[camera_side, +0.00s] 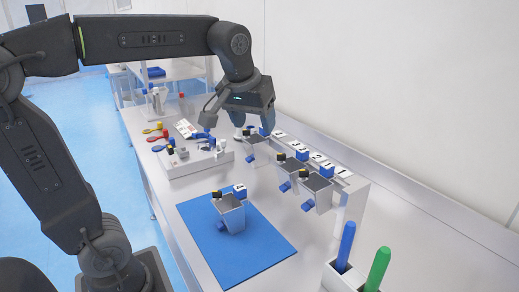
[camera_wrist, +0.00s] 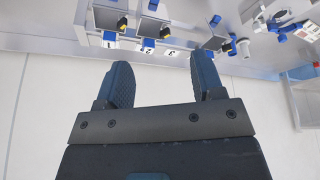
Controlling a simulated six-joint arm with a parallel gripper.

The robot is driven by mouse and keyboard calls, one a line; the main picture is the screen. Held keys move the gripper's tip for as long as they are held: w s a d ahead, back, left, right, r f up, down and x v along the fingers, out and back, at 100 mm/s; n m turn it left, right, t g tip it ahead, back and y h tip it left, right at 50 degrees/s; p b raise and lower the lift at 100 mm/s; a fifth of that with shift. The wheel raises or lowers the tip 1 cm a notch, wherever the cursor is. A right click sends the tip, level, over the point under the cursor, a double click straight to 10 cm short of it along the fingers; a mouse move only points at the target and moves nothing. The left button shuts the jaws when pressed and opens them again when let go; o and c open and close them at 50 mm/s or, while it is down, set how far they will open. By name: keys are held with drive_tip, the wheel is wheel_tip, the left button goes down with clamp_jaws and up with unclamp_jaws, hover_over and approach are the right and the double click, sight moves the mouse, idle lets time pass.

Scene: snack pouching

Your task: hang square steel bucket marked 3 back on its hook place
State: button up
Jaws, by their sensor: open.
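A square steel bucket (camera_side: 230,213) with a blue handle stands on the blue mat (camera_side: 262,256). I take it as the bucket marked 3, though its tag is too small to read surely. Three similar buckets hang along the numbered rail: the nearest (camera_side: 318,186) by label 1, one (camera_side: 291,168) by label 2, and one (camera_side: 255,148) farther back, below my gripper. Between the last two, the place by label 3 (camera_wrist: 170,53) looks empty. My gripper (camera_side: 238,119) is open and empty above the rail's far end, away from the mat bucket; its fingers (camera_wrist: 163,65) show in the wrist view.
A white tray (camera_side: 200,160) with small fittings lies behind the mat. Scoops (camera_side: 158,138) and a printed card (camera_side: 186,128) lie farther back. A holder with a blue pen (camera_side: 346,246) and a green pen (camera_side: 378,268) stands at the front. The mat's front part is clear.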

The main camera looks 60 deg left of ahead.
drive_tip(key=w+a+r+n+g+y, duration=0.1)
drive_tip(key=w+a+r+n+g, duration=0.1)
drive_tip(key=w+a+n, duration=0.5)
drive_tip(key=n+g+y, duration=0.2)
drive_tip(key=n, duration=0.3)
hover_over(258, 144)
drive_tip(key=w+d, duration=0.2)
drive_tip(key=w, duration=0.3)
wheel_tip(258, 144, down, 3)
drive_tip(key=x, duration=0.9)
drive_tip(key=shift+x, duration=2.65)
drive_tip(key=shift+s+d, duration=0.15)
clamp_jaws()
